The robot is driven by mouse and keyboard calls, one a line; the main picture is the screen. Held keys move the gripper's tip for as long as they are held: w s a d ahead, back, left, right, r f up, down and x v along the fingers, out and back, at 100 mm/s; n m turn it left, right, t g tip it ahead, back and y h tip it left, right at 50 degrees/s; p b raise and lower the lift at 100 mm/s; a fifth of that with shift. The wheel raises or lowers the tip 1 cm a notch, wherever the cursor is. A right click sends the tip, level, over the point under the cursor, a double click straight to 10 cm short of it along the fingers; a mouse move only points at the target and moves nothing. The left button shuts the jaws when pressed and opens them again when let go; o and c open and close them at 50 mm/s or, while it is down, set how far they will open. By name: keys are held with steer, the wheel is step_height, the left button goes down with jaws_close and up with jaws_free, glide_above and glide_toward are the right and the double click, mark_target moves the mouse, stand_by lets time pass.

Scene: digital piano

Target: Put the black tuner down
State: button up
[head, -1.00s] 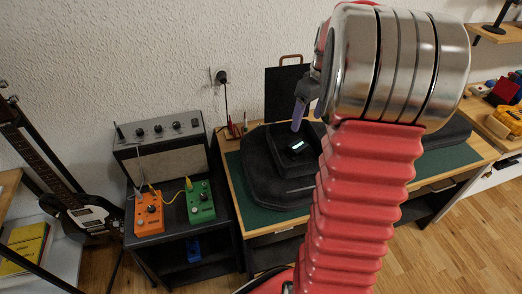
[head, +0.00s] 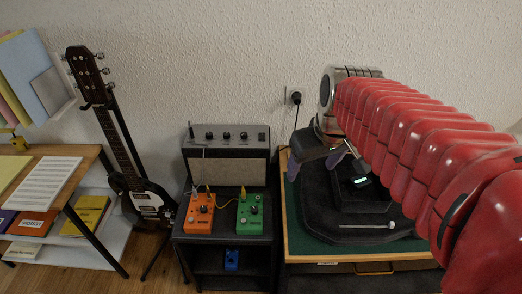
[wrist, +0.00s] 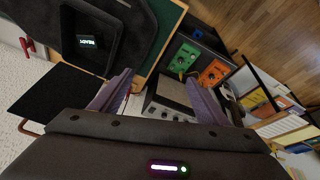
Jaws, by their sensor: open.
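My gripper (head: 316,165) is open, with two purple fingers pointing down, above the left part of the desk in the head view. In the wrist view the gap between its fingers (wrist: 160,84) shows no held object. A small dark upright thing stands at the left end of the grey amplifier (head: 226,160), too small to identify.
An orange pedal (head: 198,215) and a green pedal (head: 250,213) stand on a black stand in front of the amplifier, with a blue pedal (head: 231,260) below. A dark guitar (head: 140,195) leans on its stand. A shelf with sheets (head: 45,184) is at left.

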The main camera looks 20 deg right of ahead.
steer(key=s+a+f+t, duration=0.1)
steer(key=s+a, duration=0.7)
steer(key=shift+a+f+t+y, duration=0.25)
steer(key=shift+a+t+y, duration=0.05)
steer(key=shift+a, duration=0.05)
steer(key=shift+s, duration=0.1)
